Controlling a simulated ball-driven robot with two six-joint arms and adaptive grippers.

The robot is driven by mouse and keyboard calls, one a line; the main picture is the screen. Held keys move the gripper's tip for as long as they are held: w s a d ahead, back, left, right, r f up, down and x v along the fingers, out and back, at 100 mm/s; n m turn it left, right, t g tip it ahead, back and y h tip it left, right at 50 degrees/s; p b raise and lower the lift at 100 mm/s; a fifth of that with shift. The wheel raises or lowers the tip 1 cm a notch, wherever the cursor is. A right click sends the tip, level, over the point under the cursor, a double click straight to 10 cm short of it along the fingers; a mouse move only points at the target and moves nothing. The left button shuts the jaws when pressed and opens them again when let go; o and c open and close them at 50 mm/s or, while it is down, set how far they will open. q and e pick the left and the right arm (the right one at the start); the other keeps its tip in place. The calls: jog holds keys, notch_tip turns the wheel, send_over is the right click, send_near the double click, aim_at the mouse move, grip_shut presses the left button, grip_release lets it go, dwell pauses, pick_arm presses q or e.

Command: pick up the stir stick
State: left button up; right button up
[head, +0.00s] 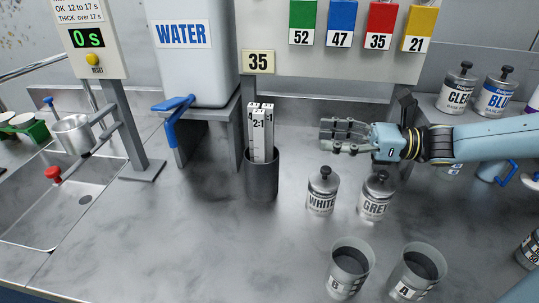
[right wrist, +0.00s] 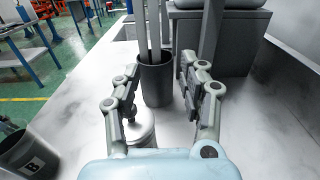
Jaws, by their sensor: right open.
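Several flat white sticks (head: 262,140) with printed ratios such as 2:1 stand upright in a dark cup (head: 261,184) left of centre in the head view. I cannot tell which of them is the stir stick. My right gripper (head: 327,135) is open and empty, to the right of the sticks and apart from them, with its fingers pointing left. In the right wrist view the dark cup (right wrist: 156,86) appears beyond and between the open fingers (right wrist: 158,68), with the sticks (right wrist: 148,28) rising from it. My left gripper is not in view.
The WHITE can (head: 322,194) and GREY can (head: 375,197) stand below my right gripper and wrist. Cups B (head: 349,270) and A (head: 416,273) stand nearer the front. The water tank's stand (head: 207,135) is left of the sticks. The counter front left of the cups is clear.

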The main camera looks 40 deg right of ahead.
aim_at(268, 152)
jog(key=x, duration=0.3)
jog(key=b+x, duration=0.1)
jog(key=x, duration=0.6)
jog(key=shift+a+r, duration=0.35)
jog(key=shift+a, duration=0.15)
jog(key=shift+c, duration=0.4)
grip_shut()
